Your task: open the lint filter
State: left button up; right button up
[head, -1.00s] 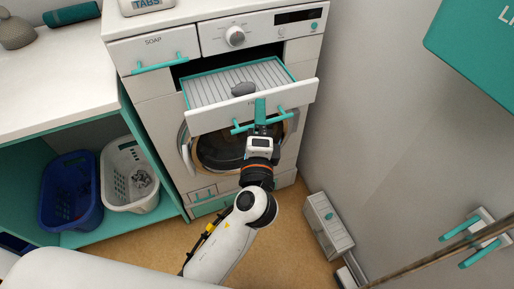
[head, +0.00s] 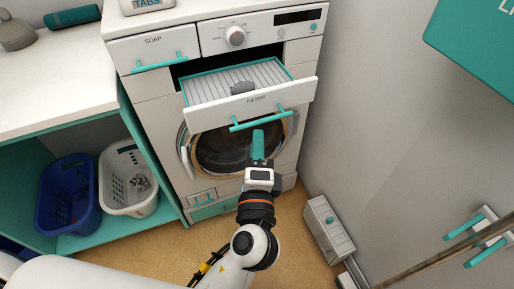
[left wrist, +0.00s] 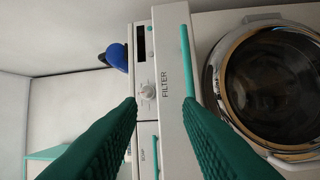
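The lint filter drawer (head: 250,105), marked FILTER, is pulled out from the top of the white washing machine. A grey lump (head: 242,87) lies on its ribbed tray (head: 215,84). Its teal bar handle (head: 265,118) runs across the front; in the left wrist view the handle (left wrist: 187,60) shows beside the FILTER label. My left gripper (head: 258,138) is just in front of and below the handle in the head view, apart from it as far as I can tell. In the left wrist view its green fingers (left wrist: 161,103) are spread with nothing between them. My right gripper is out of view.
The SOAP drawer (head: 153,52) is shut, left of the dial (head: 235,36). The round door (head: 222,152) is below the filter drawer. Blue (head: 68,205) and white (head: 128,190) baskets stand at left. A grey box (head: 328,230) is by the right wall, with a pole holder (head: 478,236) nearby.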

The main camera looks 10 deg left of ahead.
aim_at(260, 122)
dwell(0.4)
pick_arm(q)
jog(key=m+h+p, duration=0.1)
jog(key=p, duration=0.2)
jog(key=g+h+p, duration=0.1)
jog(key=h+p, duration=0.1)
jog(key=p, duration=0.2)
jog(key=shift+w+a+f+m+h, duration=0.2)
jog(key=shift+w+m+h, duration=0.1)
jog(key=shift+w+m, duration=0.1)
jog(key=s+a+g+h+p, duration=0.2)
jog(key=a+h+p, duration=0.2)
jog(key=p, duration=0.4)
jog(key=x, duration=1.2)
jog(key=shift+w+f+p, duration=0.1)
jog(key=shift+f+p, duration=0.25)
jog(key=shift+p, duration=0.05)
jog(key=shift+c, duration=0.3)
grip_shut()
